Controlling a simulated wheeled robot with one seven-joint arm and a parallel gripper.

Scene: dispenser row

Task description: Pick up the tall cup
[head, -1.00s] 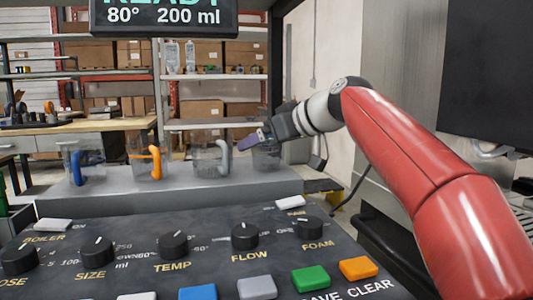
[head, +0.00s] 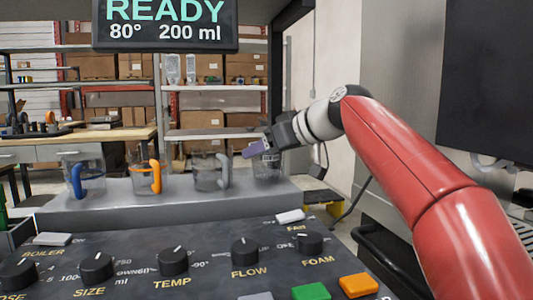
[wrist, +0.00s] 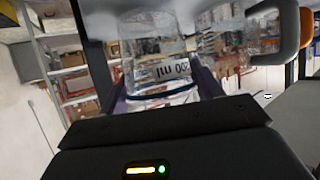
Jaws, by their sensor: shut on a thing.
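Four clear cups stand in a row at the back of the grey ledge (head: 120,207). From left they are one with a blue handle (head: 76,180), one with an orange handle (head: 156,178), one with a grey handle (head: 224,172), and a clear cup (head: 268,168) at the right end. My gripper (head: 258,149), with purple fingers, is shut on that right-end cup. In the wrist view this cup (wrist: 160,55) sits between the fingers, with an upside-down "ml" print and a dark band. I cannot tell whether its base touches the ledge.
A control panel with knobs (head: 172,260) and coloured buttons (head: 310,291) fills the front. A display (head: 165,22) reading READY hangs above the ledge. A grey-handled cup (wrist: 280,40) is close beside the held cup in the wrist view. Shelves with boxes (head: 200,110) stand behind.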

